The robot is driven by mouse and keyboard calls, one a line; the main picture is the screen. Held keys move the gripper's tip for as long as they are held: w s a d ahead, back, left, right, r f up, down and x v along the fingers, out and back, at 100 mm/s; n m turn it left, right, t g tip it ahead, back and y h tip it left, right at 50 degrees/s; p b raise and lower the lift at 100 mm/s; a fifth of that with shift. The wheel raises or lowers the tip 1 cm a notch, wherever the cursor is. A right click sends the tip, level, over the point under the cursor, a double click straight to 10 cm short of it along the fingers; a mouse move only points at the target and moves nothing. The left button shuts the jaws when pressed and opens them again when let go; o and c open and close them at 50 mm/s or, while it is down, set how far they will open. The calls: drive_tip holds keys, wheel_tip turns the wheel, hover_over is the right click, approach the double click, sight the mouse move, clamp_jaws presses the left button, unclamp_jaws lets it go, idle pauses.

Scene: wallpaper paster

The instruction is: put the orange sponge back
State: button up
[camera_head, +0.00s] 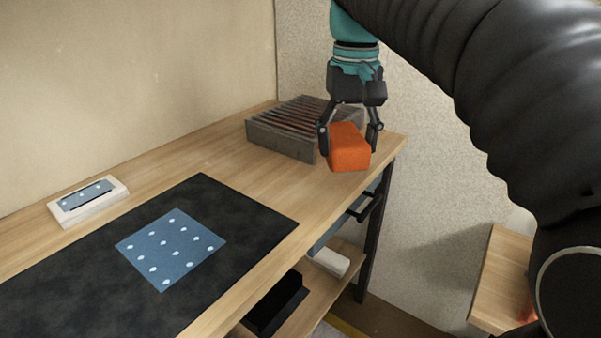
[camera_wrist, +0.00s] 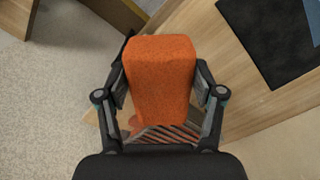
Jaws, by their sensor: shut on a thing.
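My gripper (camera_head: 350,140) is shut on the orange sponge (camera_head: 349,152) near the right end of the wooden table. In the wrist view the sponge (camera_wrist: 160,78) sits between the two fingers of my gripper (camera_wrist: 160,95). A grey slatted rack (camera_head: 283,140) stands on the table just behind and left of the sponge. In the wrist view part of the slatted rack (camera_wrist: 172,136) shows beneath the sponge. I cannot tell whether the sponge touches the rack or the table.
A black mat (camera_head: 80,285) with a blue dotted sheet (camera_head: 170,246) covers the table's front left. A white block (camera_head: 89,202) with a dotted piece lies behind it. Below the table are a drawer handle (camera_head: 362,210) and a shelf (camera_head: 310,295). Bare wood (camera_head: 240,170) lies between mat and rack.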

sight(357, 172)
drive_tip(key=w+a+f, duration=0.1)
drive_tip(key=a, duration=0.1)
drive_tip(key=w+a+f, duration=0.1)
drive_tip(key=a+f, duration=0.1)
drive_tip(key=a, duration=0.1)
drive_tip(key=a+f, duration=0.1)
drive_tip(key=a, duration=0.1)
drive_tip(key=shift+w+a+f, duration=0.15)
drive_tip(key=shift+w+f, duration=0.25)
drive_tip(key=shift+f+b, duration=0.35)
drive_tip(key=shift+f, duration=1.65)
drive_tip(key=shift+f, duration=0.15)
drive_tip(key=o, duration=1.2)
wheel_tip(357, 172, up, 12)
drive_tip(key=shift+r+p, duration=0.15)
drive_tip(key=shift+p, duration=0.8)
